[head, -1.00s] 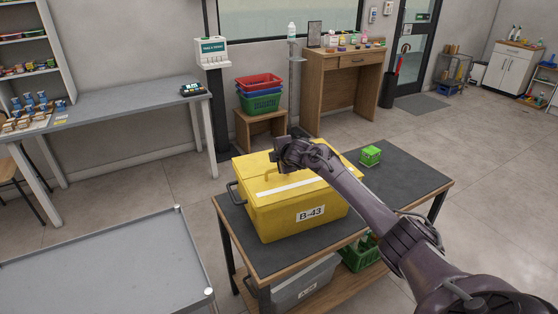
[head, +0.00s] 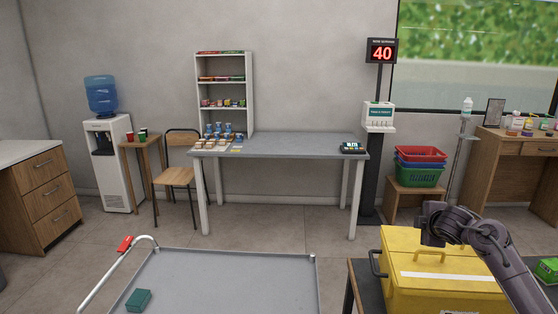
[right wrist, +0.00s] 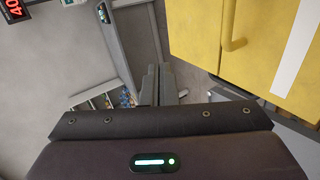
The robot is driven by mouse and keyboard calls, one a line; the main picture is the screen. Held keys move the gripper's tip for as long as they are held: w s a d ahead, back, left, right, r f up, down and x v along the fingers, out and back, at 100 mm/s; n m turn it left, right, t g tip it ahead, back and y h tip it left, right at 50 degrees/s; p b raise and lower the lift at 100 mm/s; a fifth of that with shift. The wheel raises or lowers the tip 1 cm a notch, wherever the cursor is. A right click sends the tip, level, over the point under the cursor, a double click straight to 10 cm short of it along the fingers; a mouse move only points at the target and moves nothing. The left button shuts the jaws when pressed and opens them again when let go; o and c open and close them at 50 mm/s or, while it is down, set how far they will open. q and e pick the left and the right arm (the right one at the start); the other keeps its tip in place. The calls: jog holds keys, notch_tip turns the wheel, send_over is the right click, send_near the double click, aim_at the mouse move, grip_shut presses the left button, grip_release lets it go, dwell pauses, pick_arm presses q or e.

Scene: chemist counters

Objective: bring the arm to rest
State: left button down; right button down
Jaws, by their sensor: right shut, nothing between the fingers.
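My right gripper (head: 432,224) is at the lower right of the head view, close to the back left part of the yellow box (head: 437,284). In the right wrist view its fingers (right wrist: 157,84) are together with nothing between them. The yellow box (right wrist: 205,30) and its side handle show at the upper right there, apart from the fingers. I cannot tell the exact height of the gripper over the lid. My left gripper is not in view.
The box stands on a dark-topped table (head: 364,281), with a green item (head: 546,268) at the right edge. A grey trolley (head: 233,262) carrying a small green box (head: 138,300) stands to the left. Beyond are a grey counter (head: 290,143) and stacked baskets (head: 420,175), with open floor between.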

jog(key=s+a+f+m+g+y, duration=0.15)
jog(key=s+a+f+m, duration=0.25)
jog(key=s+a+f, duration=1.2)
jog(key=s+a+m+g+y, duration=0.1)
jog(key=s+a+m+g, duration=0.25)
jog(key=s, duration=0.95)
jog(key=s+a+m+g, duration=0.3)
jog(key=s+a+m, duration=0.2)
jog(key=s, duration=0.8)
jog(key=s+f+g, duration=0.1)
jog(key=s+f, duration=0.2)
jog(key=f, duration=3)
jog(key=s+d+f, duration=0.2)
jog(key=s+f, duration=0.6)
jog(key=s, duration=0.1)
jog(key=s+d+f+g, duration=0.1)
jog(key=s+d+f, duration=0.1)
jog(key=s+f, duration=0.6)
jog(key=shift+s, duration=0.75)
